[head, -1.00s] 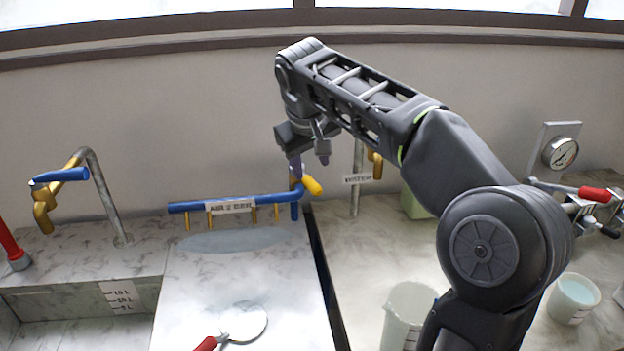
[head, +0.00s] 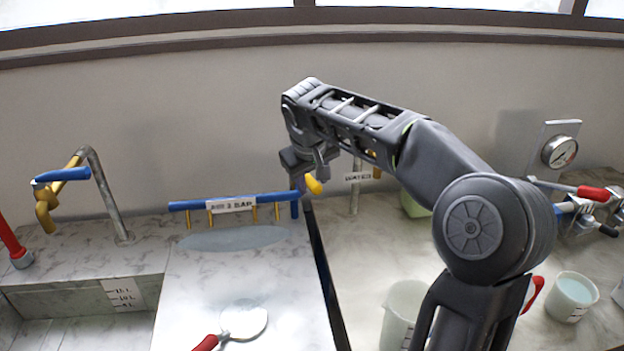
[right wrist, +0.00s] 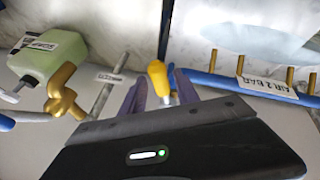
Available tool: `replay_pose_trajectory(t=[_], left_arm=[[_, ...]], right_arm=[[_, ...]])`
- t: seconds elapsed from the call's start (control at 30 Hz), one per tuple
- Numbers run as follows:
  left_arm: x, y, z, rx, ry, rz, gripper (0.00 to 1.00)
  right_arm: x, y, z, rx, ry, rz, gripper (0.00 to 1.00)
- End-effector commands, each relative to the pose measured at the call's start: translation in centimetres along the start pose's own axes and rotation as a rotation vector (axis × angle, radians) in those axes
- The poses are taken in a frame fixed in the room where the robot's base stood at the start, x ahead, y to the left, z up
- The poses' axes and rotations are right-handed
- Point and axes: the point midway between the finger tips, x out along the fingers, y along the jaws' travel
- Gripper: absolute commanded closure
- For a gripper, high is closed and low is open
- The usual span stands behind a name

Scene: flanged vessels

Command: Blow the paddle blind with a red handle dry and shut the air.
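The paddle blind with a red handle (head: 243,320) lies on the pale counter at the front; whether its round plate is wet I cannot tell. Behind it runs the blue air pipe (head: 182,206), labelled AIR 2 BAR, with several small brass nozzles. The yellow valve handle (head: 314,185) is at the pipe's right end. My right gripper (head: 308,177) is at this handle, partly covering the valve. In the right wrist view the purple fingers (right wrist: 161,92) stand apart, with the yellow handle (right wrist: 158,78) between them, gaps visible. My left gripper is not in view.
A bluish wet-looking patch (head: 234,239) lies below the nozzles. A tap (head: 106,190) and basin are at the left. A water pipe (head: 356,190), a green bottle (head: 412,206), beakers (head: 574,296) and a gauge (head: 560,152) are at the right.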

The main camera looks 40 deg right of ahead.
Motion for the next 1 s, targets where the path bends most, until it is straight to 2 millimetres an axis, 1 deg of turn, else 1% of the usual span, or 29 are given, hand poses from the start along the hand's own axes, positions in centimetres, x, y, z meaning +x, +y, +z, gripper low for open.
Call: replay_pose_trajectory(t=[0.03, 0.07, 0.43, 1.0], left_arm=[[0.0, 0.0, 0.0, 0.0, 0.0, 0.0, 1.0], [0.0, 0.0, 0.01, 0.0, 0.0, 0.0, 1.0], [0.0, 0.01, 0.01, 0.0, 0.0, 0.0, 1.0], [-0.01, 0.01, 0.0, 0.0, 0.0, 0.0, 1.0]], right_arm=[[-0.02, 0.01, -0.01, 0.0, 0.0, 0.0, 0.68], [-0.02, 0.01, -0.01, 0.0, 0.0, 0.0, 0.7], [-0.03, 0.01, -0.01, 0.0, 0.0, 0.0, 1.0], [-0.05, 0.01, -0.01, 0.0, 0.0, 0.0, 1.0]])
